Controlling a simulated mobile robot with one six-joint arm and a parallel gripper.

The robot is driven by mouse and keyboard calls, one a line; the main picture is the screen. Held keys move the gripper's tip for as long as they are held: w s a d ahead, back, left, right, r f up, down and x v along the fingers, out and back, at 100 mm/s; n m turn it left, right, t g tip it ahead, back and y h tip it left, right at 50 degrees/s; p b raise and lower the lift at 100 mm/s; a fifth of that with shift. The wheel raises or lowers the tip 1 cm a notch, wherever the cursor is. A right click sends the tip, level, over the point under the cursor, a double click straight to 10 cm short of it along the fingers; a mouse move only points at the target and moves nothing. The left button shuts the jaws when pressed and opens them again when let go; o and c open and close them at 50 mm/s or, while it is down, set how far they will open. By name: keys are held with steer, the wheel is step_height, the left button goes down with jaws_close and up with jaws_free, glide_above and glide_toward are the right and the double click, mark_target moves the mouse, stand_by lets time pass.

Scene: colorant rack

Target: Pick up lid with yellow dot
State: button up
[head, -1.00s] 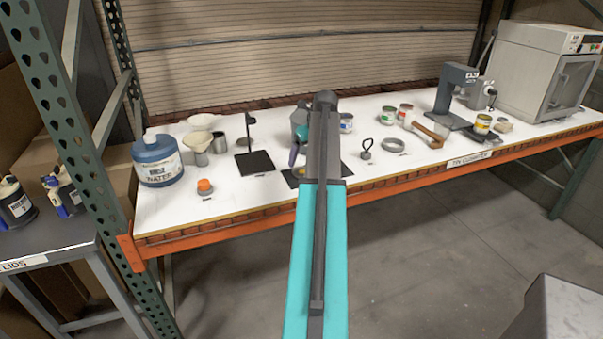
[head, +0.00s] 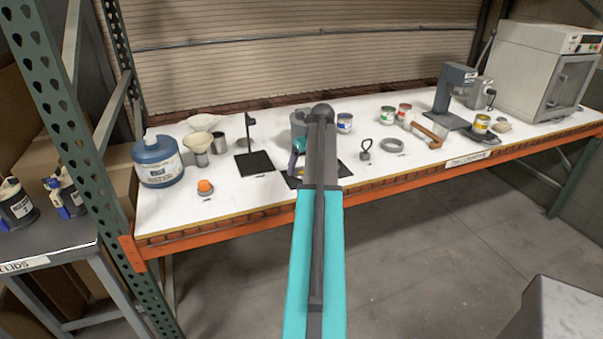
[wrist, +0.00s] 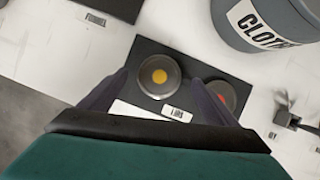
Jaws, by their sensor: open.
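The lid with the yellow dot (wrist: 160,75) is a round grey metal disc lying on a black mat (wrist: 150,50). In the wrist view it sits between the fingers of my gripper (wrist: 160,83), which is open and empty. I cannot tell how high the fingers are above it. A second lid with a red dot (wrist: 221,94) lies to its right, partly behind the right finger. In the head view my gripper (head: 296,160) is over the mat (head: 344,170), and my arm hides most of the lids.
A grey tub marked CLOTH (wrist: 268,22) stands close at the upper right of the wrist view. A LIDS label (wrist: 178,114) is below the yellow-dot lid. In the head view a black stand (head: 254,163) is left of my gripper and a weight with a loop (head: 365,154) is right.

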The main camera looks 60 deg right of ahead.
mark_target(302, 174)
steer(key=shift+x, duration=1.3)
steer(key=shift+c, duration=0.2)
steer(key=c, duration=1.1)
